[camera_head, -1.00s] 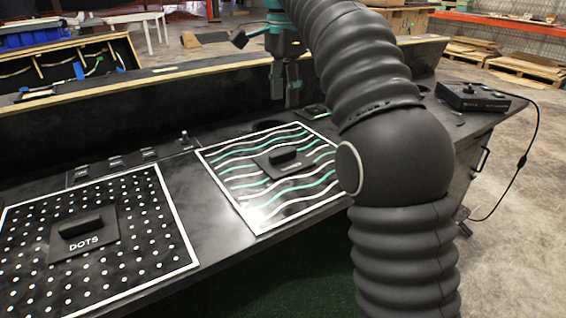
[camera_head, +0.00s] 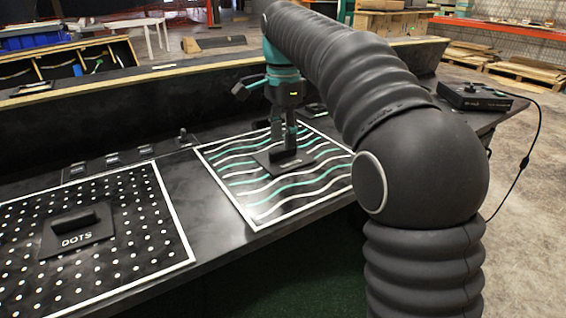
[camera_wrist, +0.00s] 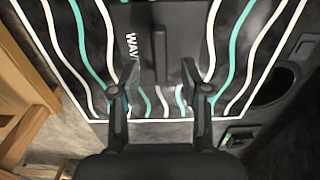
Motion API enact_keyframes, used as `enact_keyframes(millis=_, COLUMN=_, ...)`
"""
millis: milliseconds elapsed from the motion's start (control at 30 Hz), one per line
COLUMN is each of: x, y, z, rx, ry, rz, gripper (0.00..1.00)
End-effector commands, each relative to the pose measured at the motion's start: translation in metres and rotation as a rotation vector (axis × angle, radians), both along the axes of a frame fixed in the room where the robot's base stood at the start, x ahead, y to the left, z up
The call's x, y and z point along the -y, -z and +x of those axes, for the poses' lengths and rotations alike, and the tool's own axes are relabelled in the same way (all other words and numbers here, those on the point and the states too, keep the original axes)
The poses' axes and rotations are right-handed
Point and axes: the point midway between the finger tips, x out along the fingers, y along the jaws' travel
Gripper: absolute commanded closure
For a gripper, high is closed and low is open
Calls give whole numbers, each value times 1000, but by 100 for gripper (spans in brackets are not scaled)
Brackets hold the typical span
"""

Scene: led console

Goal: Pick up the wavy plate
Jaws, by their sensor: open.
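The wavy plate (camera_head: 262,196) is a square black panel with white and teal wavy lines and a white border, lying flat on the console. A small block handle (camera_head: 285,155) stands up from its middle. My gripper (camera_head: 284,140) is over the plate, close to the handle. In the wrist view, my gripper (camera_wrist: 165,82) is open, with a finger on each side of the handle (camera_wrist: 190,80) and a gap visible to it. The wavy plate (camera_wrist: 230,50) fills the upper part of that view, with part of the word "WAVE" showing.
A dotted plate (camera_head: 140,235) with a similar handle lies to the left. Small switches (camera_head: 115,157) sit behind it. A control box (camera_head: 472,97) with a cable stands at the console's right end. A raised ledge (camera_head: 130,110) runs along the back.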

Motion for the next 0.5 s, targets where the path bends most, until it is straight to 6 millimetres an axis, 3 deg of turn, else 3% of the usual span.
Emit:
enact_keyframes(millis=200, x=0, y=27, z=0, rx=0, ry=0, rz=0, gripper=54)
enact_keyframes(millis=500, x=0, y=30, z=0, rx=1, ry=0, rz=1, gripper=54)
